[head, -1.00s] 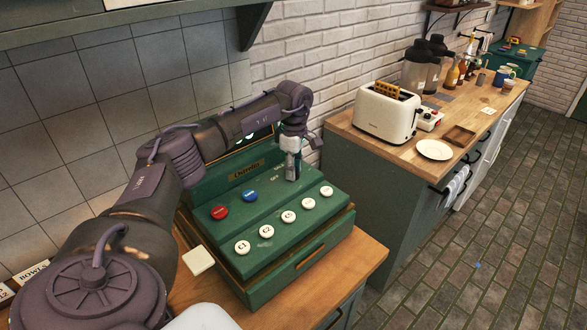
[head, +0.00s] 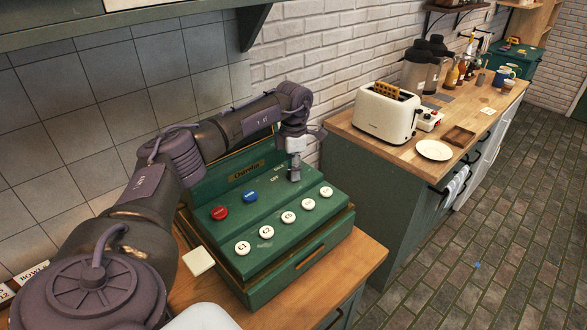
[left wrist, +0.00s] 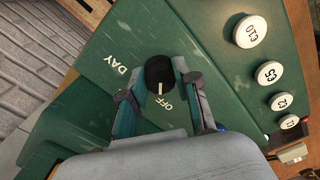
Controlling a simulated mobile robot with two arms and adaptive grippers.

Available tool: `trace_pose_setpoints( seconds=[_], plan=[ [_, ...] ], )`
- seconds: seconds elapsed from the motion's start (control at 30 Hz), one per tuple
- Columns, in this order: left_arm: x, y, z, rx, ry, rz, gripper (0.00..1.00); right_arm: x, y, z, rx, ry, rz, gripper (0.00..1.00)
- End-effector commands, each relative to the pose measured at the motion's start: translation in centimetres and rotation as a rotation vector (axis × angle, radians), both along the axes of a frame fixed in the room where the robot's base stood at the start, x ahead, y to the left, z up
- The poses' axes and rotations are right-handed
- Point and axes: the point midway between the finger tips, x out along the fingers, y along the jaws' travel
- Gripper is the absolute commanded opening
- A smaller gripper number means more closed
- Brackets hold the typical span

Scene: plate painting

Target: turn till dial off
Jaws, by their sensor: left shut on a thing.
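The green till (head: 255,222) stands on the wooden counter, with red, blue and white round buttons. Its black dial (left wrist: 157,71) shows in the left wrist view between my fingers. The dial's white pointer line faces the OFF label (left wrist: 167,103); the DAY label (left wrist: 118,65) is off to the left. My left gripper (head: 294,179) reaches down onto the right side of the till's upper panel. Its fingers, also in the left wrist view (left wrist: 161,76), are shut on the dial, one on each side. In the head view the gripper hides the dial. My right gripper is not in view.
A brick wall (head: 340,50) and a tiled wall (head: 110,85) stand behind. Across a gap to the right, a second counter holds a toaster (head: 386,112) and a white plate (head: 434,150).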

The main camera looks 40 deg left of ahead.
Motion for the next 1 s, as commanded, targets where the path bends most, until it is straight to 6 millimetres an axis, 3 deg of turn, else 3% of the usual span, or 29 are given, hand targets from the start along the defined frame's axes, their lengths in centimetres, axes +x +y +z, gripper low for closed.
trace_pose_setpoints(
  seconds=[0.5,0.53,0.63,0.67,1.0],
  plan=[
    [0.01,0.08,0.05,0.001,-0.001,0.018,0.0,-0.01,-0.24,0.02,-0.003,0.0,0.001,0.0],
    [0.01,0.08,0.05,0.002,-0.001,0.018,0.35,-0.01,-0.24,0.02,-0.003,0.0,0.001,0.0],
    [0.01,0.07,0.05,0.001,-0.001,0.018,0.52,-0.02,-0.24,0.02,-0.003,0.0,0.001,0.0],
    [0.01,0.07,0.04,0.001,-0.001,0.017,0.56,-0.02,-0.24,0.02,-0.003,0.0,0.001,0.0],
    [0.04,0.02,0.34,0.0,-0.001,0.016,0.56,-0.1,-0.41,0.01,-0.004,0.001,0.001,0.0]
  ],
)
